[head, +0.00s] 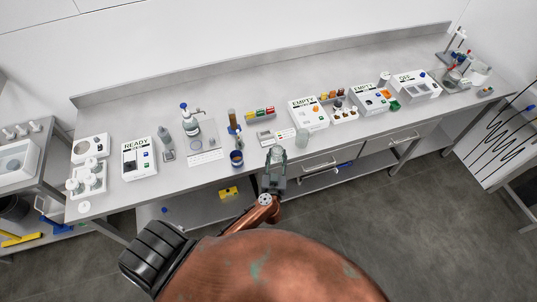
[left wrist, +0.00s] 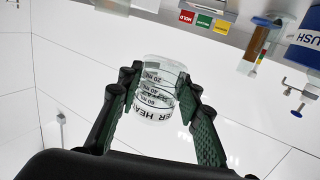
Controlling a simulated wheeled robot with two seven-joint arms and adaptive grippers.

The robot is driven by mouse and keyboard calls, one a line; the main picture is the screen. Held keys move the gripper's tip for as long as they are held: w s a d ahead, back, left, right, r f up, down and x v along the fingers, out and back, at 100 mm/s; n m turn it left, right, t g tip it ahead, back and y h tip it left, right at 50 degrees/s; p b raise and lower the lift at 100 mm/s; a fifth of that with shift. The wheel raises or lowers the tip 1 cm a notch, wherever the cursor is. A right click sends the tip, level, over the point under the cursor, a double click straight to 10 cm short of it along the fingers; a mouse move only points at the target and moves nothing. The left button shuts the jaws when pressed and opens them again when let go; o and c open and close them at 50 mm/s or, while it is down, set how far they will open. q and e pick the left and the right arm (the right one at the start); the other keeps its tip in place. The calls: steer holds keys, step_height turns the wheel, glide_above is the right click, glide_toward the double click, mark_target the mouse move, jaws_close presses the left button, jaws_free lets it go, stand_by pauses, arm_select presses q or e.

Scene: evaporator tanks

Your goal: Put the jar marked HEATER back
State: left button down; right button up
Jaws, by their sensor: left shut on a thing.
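The jar marked HEATER (left wrist: 162,78) is a clear glass jar with black volume marks. Part of its lettering shows upside down in the left wrist view. My left gripper (left wrist: 158,98) is shut on it, with one dark green finger on each side. In the head view the left gripper (head: 275,168) holds the jar (head: 277,153) upright at the front edge of the bench (head: 262,152). My right gripper is not in view.
Another clear jar (head: 301,139) stands on the bench just right of the held one. A blue cup (head: 236,159) stands to the left. White boxes marked READY (head: 140,160) and EMPTY (head: 309,115) and a bottle on a plate (head: 190,122) stand farther off.

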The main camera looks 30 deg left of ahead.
arm_select(q)
steer(key=w+a+f+b, duration=0.1)
steer(key=a+f, duration=0.1)
steer(key=w+a+f, duration=0.2)
steer(key=w+a+f+b, duration=0.1)
steer(key=a+f, duration=0.2)
steer(key=shift+w+b, duration=0.3)
steer(key=shift+w, duration=0.1)
steer(key=f, duration=0.1)
steer(key=f+b, duration=0.2)
steer(key=f, duration=0.1)
steer(key=shift+w+a, duration=0.25)
steer(key=shift+a, duration=0.05)
steer(key=shift+r, duration=0.1)
steer(key=c, duration=1.4)
jaws_free()
